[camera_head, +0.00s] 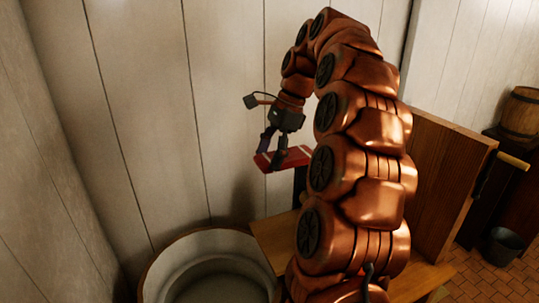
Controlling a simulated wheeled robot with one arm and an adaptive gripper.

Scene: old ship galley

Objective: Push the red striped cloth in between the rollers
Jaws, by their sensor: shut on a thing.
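The red striped cloth (296,158) is a flat red piece with pale stripes, held in the air in front of the white plank wall. My gripper (277,153) is shut on it from above, with dark fingers. My copper arm arches up from the bottom and hides much of what lies behind the cloth on the right. I cannot make out the rollers; a small dark part shows just below and right of the cloth, partly behind my arm.
A round pale tub (160,268) stands at the lower left, below the cloth. A wooden panel (440,180) rises to the right behind my arm.

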